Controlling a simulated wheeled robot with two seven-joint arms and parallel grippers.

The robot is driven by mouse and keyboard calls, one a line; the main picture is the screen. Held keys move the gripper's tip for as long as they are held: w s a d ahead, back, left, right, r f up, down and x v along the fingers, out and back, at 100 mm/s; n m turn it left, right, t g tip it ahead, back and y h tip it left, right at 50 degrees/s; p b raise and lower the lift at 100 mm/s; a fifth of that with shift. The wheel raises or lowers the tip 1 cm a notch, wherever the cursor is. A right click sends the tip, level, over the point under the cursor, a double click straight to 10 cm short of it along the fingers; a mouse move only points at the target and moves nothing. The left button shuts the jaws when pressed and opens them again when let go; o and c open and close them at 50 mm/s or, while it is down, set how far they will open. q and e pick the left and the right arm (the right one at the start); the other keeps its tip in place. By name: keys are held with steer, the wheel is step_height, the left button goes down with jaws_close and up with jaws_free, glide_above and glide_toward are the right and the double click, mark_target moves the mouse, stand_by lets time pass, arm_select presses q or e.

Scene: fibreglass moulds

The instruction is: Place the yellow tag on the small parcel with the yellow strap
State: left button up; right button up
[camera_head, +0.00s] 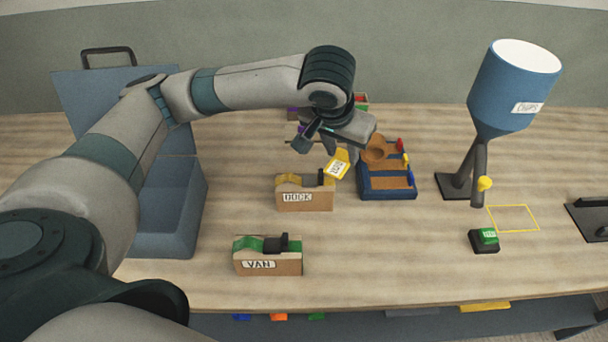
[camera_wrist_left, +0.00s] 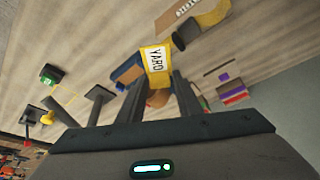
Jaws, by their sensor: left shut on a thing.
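The yellow tag (camera_head: 337,166) has a white label that reads YARD in the left wrist view (camera_wrist_left: 154,62). My left gripper (camera_wrist_left: 160,92) is shut on it and holds it tilted above the table, between the DOCK block and the blue tray. In the head view the jaws (camera_head: 331,148) are partly hidden by the wrist. A brown block labelled DOCK (camera_head: 305,198), with yellow on top and a black piece, stands just left of and below the tag. My right gripper is not in view.
A blue tray (camera_head: 388,194) with brown compartments and coloured knobs stands right of the tag. A VAN block (camera_head: 268,263) with green on top stands in front. A blue hopper (camera_head: 510,90) and green button (camera_head: 488,235) are further right. The front middle table is clear.

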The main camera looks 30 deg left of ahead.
arm_select(q)
steer(key=shift+s+a, duration=0.1)
steer(key=shift+s+d+r+m+h, duration=0.1)
steer(key=shift+s+d+m+h, duration=0.15)
steer(key=shift+s+m, duration=0.4)
steer(key=s+r+m+g+h, duration=0.2)
steer(key=s+m, duration=0.4)
steer(key=m, duration=0.4)
steer(key=shift+s+d+r+h+p, duration=0.4)
steer(key=shift+d+h, duration=0.05)
steer(key=shift+h, duration=0.2)
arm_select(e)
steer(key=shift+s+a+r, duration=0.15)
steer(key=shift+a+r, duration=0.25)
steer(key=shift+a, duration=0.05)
